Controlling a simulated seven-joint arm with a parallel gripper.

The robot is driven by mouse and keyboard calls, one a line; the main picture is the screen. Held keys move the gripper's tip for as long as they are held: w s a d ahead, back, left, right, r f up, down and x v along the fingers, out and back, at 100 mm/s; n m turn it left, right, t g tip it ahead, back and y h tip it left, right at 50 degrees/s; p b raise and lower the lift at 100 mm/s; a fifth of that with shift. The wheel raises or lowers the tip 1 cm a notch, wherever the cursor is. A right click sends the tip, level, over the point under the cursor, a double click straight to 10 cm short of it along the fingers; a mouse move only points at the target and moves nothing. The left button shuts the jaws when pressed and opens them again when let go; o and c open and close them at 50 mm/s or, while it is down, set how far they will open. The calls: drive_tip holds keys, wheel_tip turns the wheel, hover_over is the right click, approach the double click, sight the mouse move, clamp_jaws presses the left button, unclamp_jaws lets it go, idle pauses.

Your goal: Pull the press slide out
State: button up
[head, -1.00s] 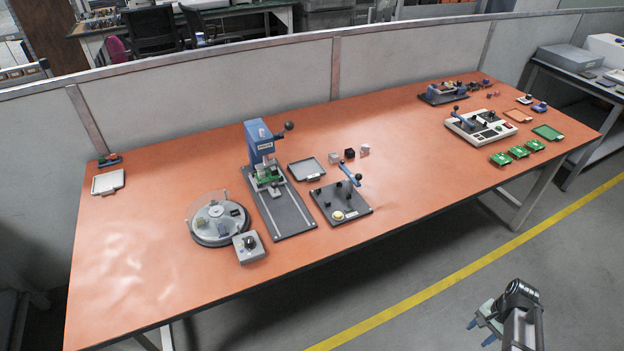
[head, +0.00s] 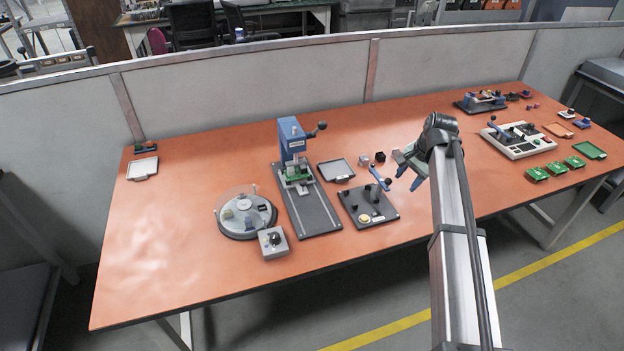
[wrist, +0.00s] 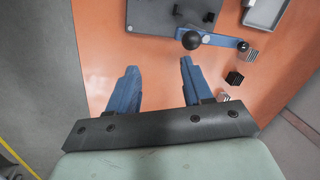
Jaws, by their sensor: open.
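The blue press (head: 292,140) stands upright near the middle of the orange table, with a black ball on its lever at the right. Its slide (head: 298,182) carries a green board and sits under the press head, above a long dark base plate (head: 316,212). My gripper (head: 405,180) is to the right of the press, above the table by the fixture with the blue lever. In the wrist view my gripper (wrist: 160,85) shows two blue fingers spread apart with nothing between them. The press is not in the wrist view.
The blue-lever fixture (head: 368,206) lies between my gripper and the press, with a grey tray (head: 337,170) behind it. A round turntable (head: 246,214) and grey control box (head: 273,242) stand left of the press. Small cubes (wrist: 234,78) lie beside the lever fixture.

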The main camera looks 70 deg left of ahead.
drive_tip(key=s+a+r+n, duration=0.1)
drive_tip(key=s+a+r, duration=0.2)
drive_tip(key=s+a, duration=0.75)
drive_tip(key=n, duration=0.2)
approach(303, 181)
drive_tip(key=shift+h, duration=0.4)
drive_tip(key=f, duration=0.3)
drive_tip(key=a+f, duration=0.1)
drive_tip(key=f, duration=0.1)
drive_tip(key=a+f, duration=0.1)
drive_tip(key=f, duration=0.2)
drive_tip(key=shift+s+f, duration=0.3)
drive_tip(key=shift+s, duration=0.05)
clamp_jaws()
